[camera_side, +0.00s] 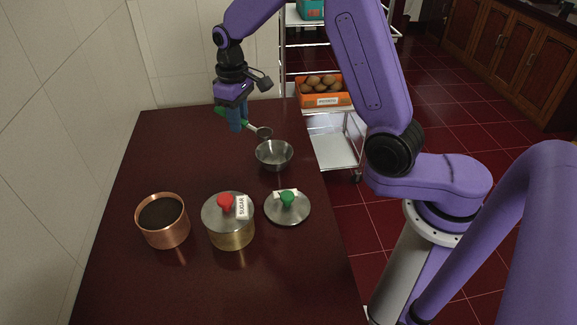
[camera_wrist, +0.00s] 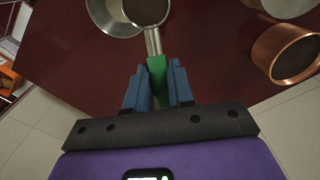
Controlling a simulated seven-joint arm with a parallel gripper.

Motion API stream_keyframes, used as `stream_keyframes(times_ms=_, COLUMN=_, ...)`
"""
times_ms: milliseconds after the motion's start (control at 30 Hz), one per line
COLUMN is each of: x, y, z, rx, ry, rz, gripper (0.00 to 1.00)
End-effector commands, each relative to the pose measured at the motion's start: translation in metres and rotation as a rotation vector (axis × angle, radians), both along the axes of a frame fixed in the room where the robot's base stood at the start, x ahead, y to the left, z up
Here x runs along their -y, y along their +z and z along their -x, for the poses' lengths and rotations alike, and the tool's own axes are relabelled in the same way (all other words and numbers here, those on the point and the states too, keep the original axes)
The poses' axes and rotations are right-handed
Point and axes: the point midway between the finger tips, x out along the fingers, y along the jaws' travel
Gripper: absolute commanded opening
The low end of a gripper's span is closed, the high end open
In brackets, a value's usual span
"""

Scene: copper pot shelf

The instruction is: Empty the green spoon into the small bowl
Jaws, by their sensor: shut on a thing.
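My gripper (camera_side: 236,122) is shut on the green handle of the spoon (camera_side: 264,133), above the table's far part. In the wrist view the blue fingers (camera_wrist: 158,88) clasp the green handle (camera_wrist: 157,75). The spoon's metal scoop (camera_wrist: 146,10) looks roughly level and holds brown matter. The small metal bowl (camera_side: 274,156) stands on the table. In the side view the scoop is up and left of its rim. In the wrist view the scoop overlaps the right side of the bowl (camera_wrist: 112,20). The bowl's visible inside looks empty.
A copper pot (camera_side: 163,222) with dark brown contents stands front left. A lidded pot labelled SUGAR (camera_side: 230,222) with a red knob stands beside it. A loose lid with a green knob (camera_side: 288,207) lies to the right. The table's left middle is clear.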

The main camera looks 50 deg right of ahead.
Motion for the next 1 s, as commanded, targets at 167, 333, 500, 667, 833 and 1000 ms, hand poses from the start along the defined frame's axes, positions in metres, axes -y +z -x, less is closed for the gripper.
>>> stream_keyframes(times_ms=167, x=0.041, y=0.001, z=0.039, rx=0.0, ry=-0.157, rz=0.0, gripper=0.0)
stream_keyframes(times_ms=333, x=0.057, y=0.0, z=0.06, rx=0.0, ry=-0.235, rz=-0.001, gripper=0.0)
stream_keyframes(times_ms=500, x=0.052, y=-0.002, z=0.05, rx=-0.002, ry=-0.245, rz=0.0, gripper=0.0)
stream_keyframes(times_ms=667, x=0.03, y=-0.006, z=0.018, rx=-0.004, ry=-0.229, rz=-0.001, gripper=0.0)
stream_keyframes(times_ms=833, x=0.009, y=-0.011, z=-0.006, rx=-0.007, ry=-0.219, rz=-0.001, gripper=0.0)
stream_keyframes(times_ms=1000, x=0.002, y=-0.013, z=-0.014, rx=-0.01, ry=-0.219, rz=-0.013, gripper=0.0)
